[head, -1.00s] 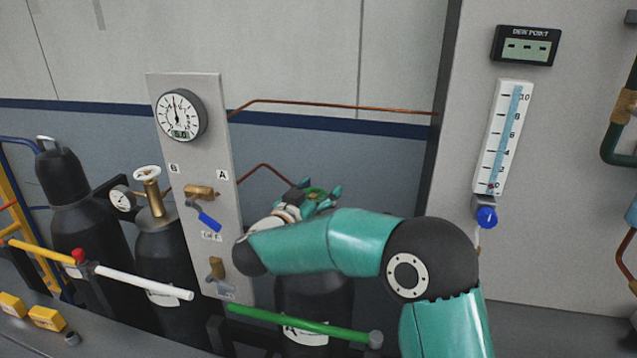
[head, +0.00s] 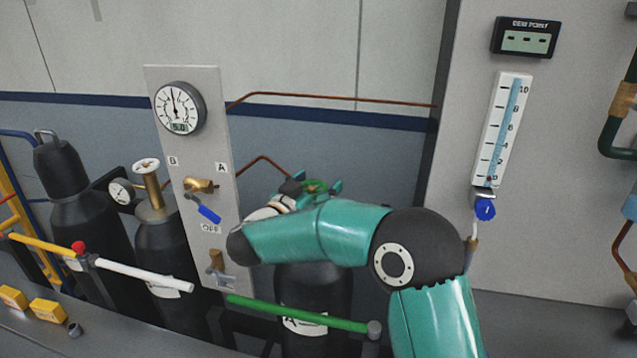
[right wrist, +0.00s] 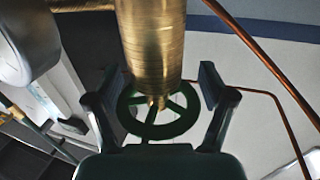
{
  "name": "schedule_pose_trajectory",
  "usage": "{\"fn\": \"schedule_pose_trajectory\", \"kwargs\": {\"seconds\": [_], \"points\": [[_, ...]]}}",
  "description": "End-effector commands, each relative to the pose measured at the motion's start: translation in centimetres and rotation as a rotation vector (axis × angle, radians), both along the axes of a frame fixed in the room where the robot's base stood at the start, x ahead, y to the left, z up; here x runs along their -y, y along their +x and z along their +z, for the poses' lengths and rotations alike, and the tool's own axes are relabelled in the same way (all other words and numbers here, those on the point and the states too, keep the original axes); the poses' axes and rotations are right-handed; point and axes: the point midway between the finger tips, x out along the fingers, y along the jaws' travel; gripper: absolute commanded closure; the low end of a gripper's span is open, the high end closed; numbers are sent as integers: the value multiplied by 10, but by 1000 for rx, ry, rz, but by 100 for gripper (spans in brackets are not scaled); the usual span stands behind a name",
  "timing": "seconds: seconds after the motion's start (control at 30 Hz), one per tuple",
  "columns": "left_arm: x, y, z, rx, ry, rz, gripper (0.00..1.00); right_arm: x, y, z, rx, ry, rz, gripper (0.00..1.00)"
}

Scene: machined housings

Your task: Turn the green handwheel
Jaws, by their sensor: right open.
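The green handwheel (right wrist: 160,120) sits at the end of a brass valve body (right wrist: 150,40) in the right wrist view. My right gripper (right wrist: 152,88) is open, with one finger on each side of the wheel. I cannot tell whether either finger touches the rim. In the head view the handwheel (head: 314,186) shows as a small green ring between the fingers of my right gripper (head: 316,187), above a black cylinder (head: 318,295). My arm hides much of the valve there. My left gripper is not in view.
A grey panel (head: 190,140) with a gauge (head: 180,108) and a blue lever (head: 208,214) stands left of the gripper. A green bar (head: 300,314) and a white bar (head: 145,278) run in front of the cylinders. A copper pipe (head: 330,99) crosses the wall behind.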

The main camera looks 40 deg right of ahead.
Motion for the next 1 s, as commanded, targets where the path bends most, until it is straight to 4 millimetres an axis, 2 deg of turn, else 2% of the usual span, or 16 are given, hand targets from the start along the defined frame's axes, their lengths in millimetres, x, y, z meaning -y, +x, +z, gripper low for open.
{"fn": "schedule_pose_trajectory", "kwargs": {"seconds": [0.17,0.27,0.6,0.73,1.0], "points": [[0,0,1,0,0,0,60,-6,-3,0,0,0,0,18],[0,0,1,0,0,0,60,-18,-7,0,0,1,3,18],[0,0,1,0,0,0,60,-78,-34,-1,-2,0,5,18],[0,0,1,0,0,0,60,-96,-42,-1,0,1,4,18],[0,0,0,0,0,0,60,-109,-49,-2,-1,0,0,18]]}}
